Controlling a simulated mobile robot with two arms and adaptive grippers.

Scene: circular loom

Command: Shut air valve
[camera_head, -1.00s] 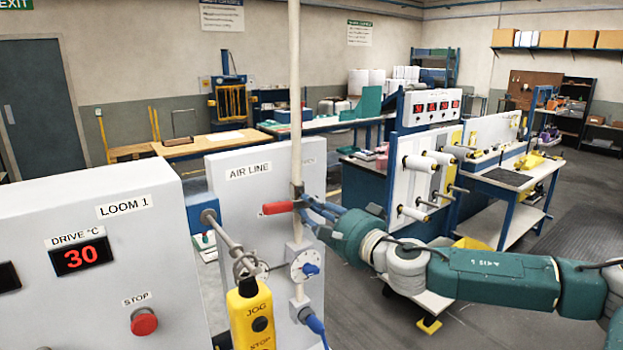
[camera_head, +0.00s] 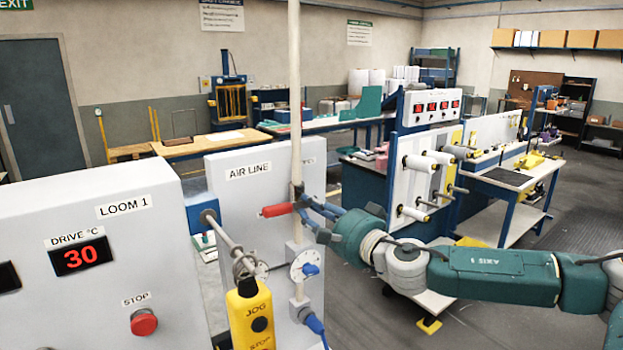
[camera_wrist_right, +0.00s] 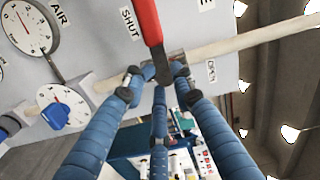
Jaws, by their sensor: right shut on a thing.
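The air valve's red lever (camera_head: 277,210) sits on the vertical pale pipe in front of the "AIR LINE" panel. It points left, roughly square to the pipe, its tip slightly low. In the right wrist view the red lever (camera_wrist_right: 147,22) lies beside the "SHUT" label (camera_wrist_right: 130,23), while the "OPEN" label (camera_wrist_right: 211,71) is along the pipe. My right gripper (camera_head: 302,201) comes from the right, its blue fingers shut at the lever's pivot end. In the wrist view its fingertips (camera_wrist_right: 158,76) close around the dark lever base, partly hiding the valve body. My left gripper is out of view.
Below the valve are a white dial with a blue knob (camera_head: 310,269) and a blue hose fitting (camera_head: 316,325). A yellow jog pendant (camera_head: 251,315) hangs in front of the panel. The grey LOOM 1 cabinet (camera_head: 95,215) stands at left.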

